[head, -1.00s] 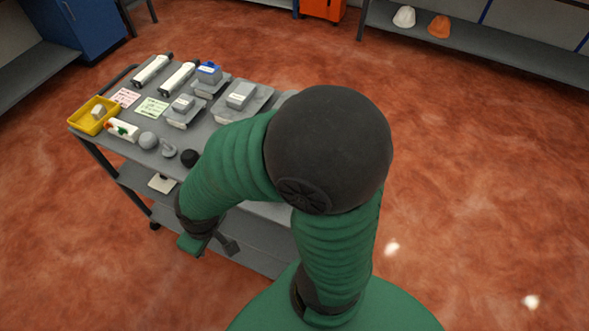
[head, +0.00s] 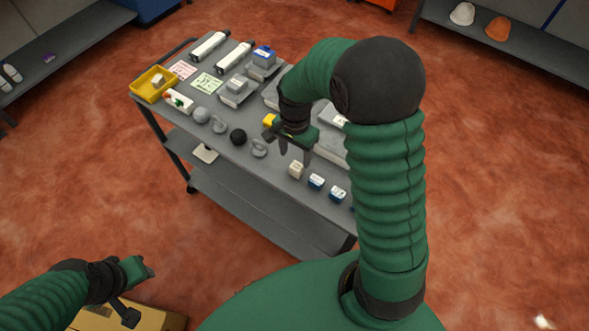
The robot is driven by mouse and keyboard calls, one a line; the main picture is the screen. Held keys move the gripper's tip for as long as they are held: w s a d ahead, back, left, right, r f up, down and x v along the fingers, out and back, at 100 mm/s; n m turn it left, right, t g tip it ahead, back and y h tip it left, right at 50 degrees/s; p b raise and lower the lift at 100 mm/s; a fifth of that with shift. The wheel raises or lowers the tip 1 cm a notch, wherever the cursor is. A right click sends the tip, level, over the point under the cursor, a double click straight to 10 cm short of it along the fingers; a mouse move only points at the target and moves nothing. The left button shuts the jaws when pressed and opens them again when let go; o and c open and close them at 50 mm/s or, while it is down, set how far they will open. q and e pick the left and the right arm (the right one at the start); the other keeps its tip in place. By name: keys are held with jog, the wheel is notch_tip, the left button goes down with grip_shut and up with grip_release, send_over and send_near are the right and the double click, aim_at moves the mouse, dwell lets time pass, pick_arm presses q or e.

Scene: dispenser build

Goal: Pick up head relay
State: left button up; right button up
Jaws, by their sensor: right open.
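Several small blocks lie along the cart's front edge: a beige one (head: 296,170), a blue and white one (head: 316,182) and another blue and white one (head: 337,194). I cannot tell which of them, if any, is the head relay. My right gripper (head: 288,147) is open and empty above the cart, just behind and left of the beige block. A yellow item (head: 269,120) shows partly behind it. My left gripper (head: 140,292) is at the lower left, its fingers apart and empty, above a cardboard box (head: 150,318).
The grey cart (head: 270,185) also holds a yellow bin (head: 153,84), a dark ball (head: 238,137), a grey ball (head: 201,115), grey rings (head: 259,148) and boxed parts on trays. My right arm hides the cart's right part.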

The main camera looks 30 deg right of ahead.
aim_at(297, 166)
jog(key=f, duration=0.4)
jog(key=d+f, duration=0.1)
jog(key=f, duration=0.1)
jog(key=shift+d+f+p, duration=0.1)
jog(key=shift+f+p, duration=0.2)
jog(key=shift+f, duration=0.5)
jog(key=shift+a, duration=0.35)
jog(key=shift+a+r, duration=0.1)
jog(key=shift+a, duration=0.1)
jog(key=c, duration=0.4)
jog(key=shift+c, duration=1)
pick_arm(q)
jog(key=shift+d+r, duration=0.35)
jog(key=shift+d, duration=0.15)
pick_arm(e)
jog(key=shift+d, duration=0.25)
grip_shut()
